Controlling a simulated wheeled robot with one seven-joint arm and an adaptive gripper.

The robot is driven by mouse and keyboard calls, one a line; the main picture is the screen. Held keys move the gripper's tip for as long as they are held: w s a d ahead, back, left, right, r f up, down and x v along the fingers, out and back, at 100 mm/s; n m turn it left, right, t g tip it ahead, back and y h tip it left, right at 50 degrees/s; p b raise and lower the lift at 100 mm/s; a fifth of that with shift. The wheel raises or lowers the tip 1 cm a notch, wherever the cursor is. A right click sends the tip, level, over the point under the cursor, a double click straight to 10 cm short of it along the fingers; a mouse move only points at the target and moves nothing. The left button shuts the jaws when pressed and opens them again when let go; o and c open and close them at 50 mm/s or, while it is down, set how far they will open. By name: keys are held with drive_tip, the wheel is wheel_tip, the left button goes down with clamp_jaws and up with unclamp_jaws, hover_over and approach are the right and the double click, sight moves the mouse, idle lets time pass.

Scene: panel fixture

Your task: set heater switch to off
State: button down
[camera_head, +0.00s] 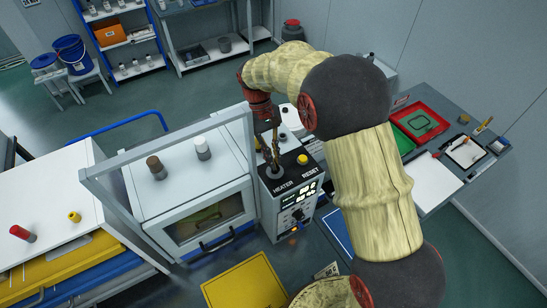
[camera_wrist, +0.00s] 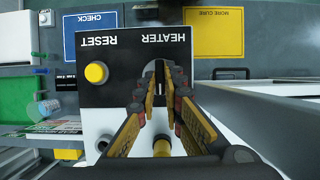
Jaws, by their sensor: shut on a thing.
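A black-topped control unit (camera_head: 292,183) carries the white labels HEATER and RESET. In the wrist view its black top (camera_wrist: 112,92) appears upside down, with the yellow reset button (camera_wrist: 96,72) beside my gripper. The button also shows in the head view (camera_head: 302,160). My gripper (camera_head: 272,166) points down at the spot by the HEATER label. In the wrist view my gripper (camera_wrist: 159,74) has its fingertips close together just below that label, shut on the heater switch. The fingers hide most of the switch, so its position cannot be told.
A white oven-like cabinet (camera_head: 190,190) with a window and a grey frame (camera_head: 165,143) stand left of the unit. A yellow sign (camera_head: 245,284) lies in front. A dark bench (camera_head: 440,180) with a green and red tray is at right.

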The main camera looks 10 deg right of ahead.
idle(0.3)
drive_tip(key=c, duration=1.9)
unclamp_jaws()
drive_tip(key=shift+r, duration=0.1)
drive_tip(key=v, duration=1.1)
drive_tip(key=shift+w+a+r, duration=0.1)
drive_tip(key=shift+w+r, duration=0.2)
